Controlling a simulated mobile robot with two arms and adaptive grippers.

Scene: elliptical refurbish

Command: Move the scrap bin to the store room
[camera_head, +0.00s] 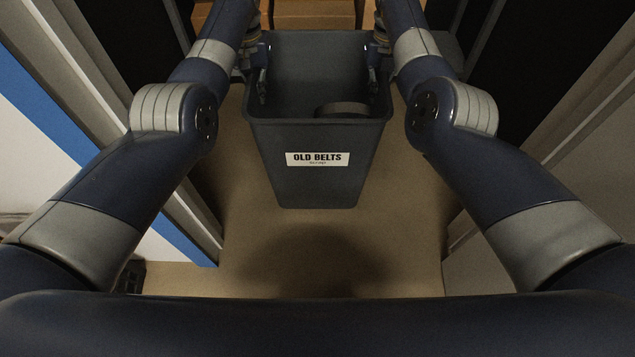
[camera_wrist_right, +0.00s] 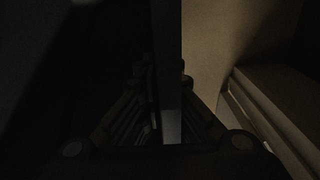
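The scrap bin (camera_head: 310,135) is a dark grey open-topped tub with a white label reading "OLD BELTS". It is upright in front of me, between my two arms in the head view. A dark curved piece, probably a belt (camera_head: 342,108), lies inside. My left gripper (camera_head: 262,80) is at the bin's left rim and my right gripper (camera_head: 375,68) is at its right rim, each with a finger inside the wall. In the dark right wrist view, the bin wall (camera_wrist_right: 167,60) runs between the right gripper's fingers (camera_wrist_right: 168,110). Whether the bin touches the floor is unclear.
A door frame or wall edge (camera_head: 160,175) with white and blue panels stands close on the left. Pale upright panels (camera_head: 590,110) stand on the right. Tan floor (camera_head: 400,245) is clear around the bin. Something wooden (camera_head: 312,14) shows beyond it at the top.

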